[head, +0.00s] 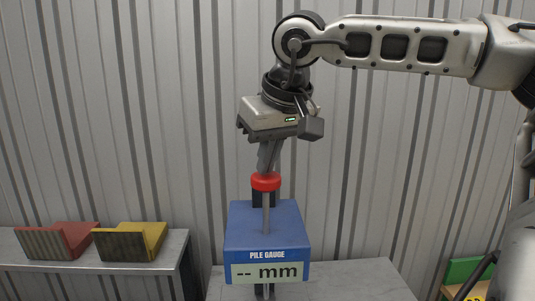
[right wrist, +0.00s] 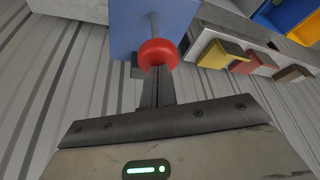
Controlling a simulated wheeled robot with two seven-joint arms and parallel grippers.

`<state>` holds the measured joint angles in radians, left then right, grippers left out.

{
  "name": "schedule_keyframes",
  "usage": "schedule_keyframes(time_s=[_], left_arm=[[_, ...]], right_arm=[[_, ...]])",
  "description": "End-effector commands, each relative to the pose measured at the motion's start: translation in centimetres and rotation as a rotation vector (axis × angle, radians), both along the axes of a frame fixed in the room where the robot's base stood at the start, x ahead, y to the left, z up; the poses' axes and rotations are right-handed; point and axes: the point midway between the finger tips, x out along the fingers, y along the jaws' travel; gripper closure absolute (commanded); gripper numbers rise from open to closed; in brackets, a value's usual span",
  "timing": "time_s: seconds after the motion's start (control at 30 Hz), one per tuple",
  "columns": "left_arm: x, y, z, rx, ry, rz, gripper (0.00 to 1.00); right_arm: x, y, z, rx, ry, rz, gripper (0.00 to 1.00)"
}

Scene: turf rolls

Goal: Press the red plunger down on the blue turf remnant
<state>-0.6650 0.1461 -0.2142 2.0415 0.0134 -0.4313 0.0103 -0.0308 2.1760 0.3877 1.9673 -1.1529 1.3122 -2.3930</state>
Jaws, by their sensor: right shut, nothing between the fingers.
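In the right wrist view the shut fingers (right wrist: 158,78) end at the red plunger (right wrist: 158,53), with the blue gauge (right wrist: 140,28) beyond. I cannot tell whether they touch it. No blue turf remnant can be made out. My left gripper is out of view.
The gauge stands over a grey table (head: 350,283). On a grey shelf (head: 100,266) at the left are a red holder (head: 78,234) and a yellow holder (head: 152,232). A green item (head: 463,270) is at the lower right. A corrugated wall stands close behind.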

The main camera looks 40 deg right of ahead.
Motion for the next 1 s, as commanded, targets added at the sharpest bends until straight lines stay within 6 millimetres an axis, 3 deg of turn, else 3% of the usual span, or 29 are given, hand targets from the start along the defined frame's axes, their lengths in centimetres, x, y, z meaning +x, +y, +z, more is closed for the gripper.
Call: schedule_keyframes(time_s=[0.9,1.0], left_arm=[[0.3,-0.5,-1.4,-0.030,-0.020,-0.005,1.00],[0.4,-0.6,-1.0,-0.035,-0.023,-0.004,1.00]], right_arm=[[-0.1,0.0,-5.0,0.000,0.004,0.001,1.00],[0.0,0.0,-4.8,0.001,0.004,0.000,1.00]])
